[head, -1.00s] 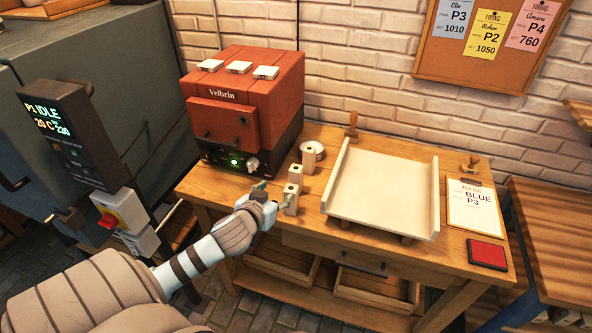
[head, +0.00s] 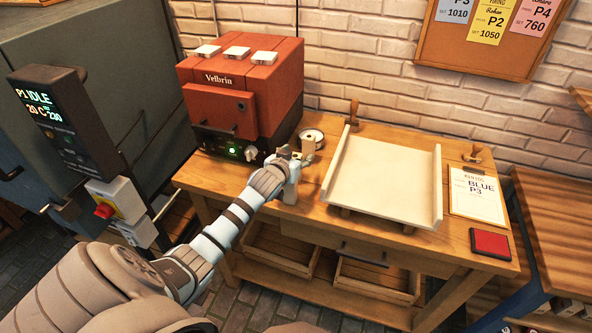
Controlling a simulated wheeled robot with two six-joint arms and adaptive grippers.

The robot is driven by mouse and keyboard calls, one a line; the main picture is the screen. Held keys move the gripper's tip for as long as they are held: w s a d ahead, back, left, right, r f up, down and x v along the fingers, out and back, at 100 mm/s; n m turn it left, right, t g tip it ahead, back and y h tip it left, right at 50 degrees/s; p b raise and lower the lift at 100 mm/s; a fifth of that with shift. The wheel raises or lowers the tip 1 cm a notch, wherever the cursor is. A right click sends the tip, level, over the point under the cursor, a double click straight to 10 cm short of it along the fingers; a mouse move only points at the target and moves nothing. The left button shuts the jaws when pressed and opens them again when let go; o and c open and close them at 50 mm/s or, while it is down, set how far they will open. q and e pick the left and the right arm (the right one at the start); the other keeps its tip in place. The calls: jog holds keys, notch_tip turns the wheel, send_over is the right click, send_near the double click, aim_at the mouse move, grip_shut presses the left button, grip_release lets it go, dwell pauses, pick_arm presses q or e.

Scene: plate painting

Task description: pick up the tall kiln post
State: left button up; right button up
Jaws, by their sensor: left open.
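My left gripper (head: 295,156) is over the workbench, just right of the red kiln's front corner, at the cluster of pale kiln posts. It is open. A pale upright post (head: 308,146) shows just beyond its fingers, close to them; I cannot tell whether they touch or whether the fingers are around a post. Another pale block-like piece (head: 290,192) shows below the hand, partly covered. The gripper hides the middle of the cluster, so I cannot tell for sure which post is the tall one. My right gripper is not in view.
The small red kiln (head: 242,95) stands left of the posts. A round white dish (head: 315,136) is behind them. A large cream tray (head: 380,185) lies to the right, then a card (head: 476,195) and a red pad (head: 490,243). The workbench (head: 235,180) is clear at front left.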

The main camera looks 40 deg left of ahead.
pick_arm(q)
jog(key=shift+r, duration=0.15)
grip_shut()
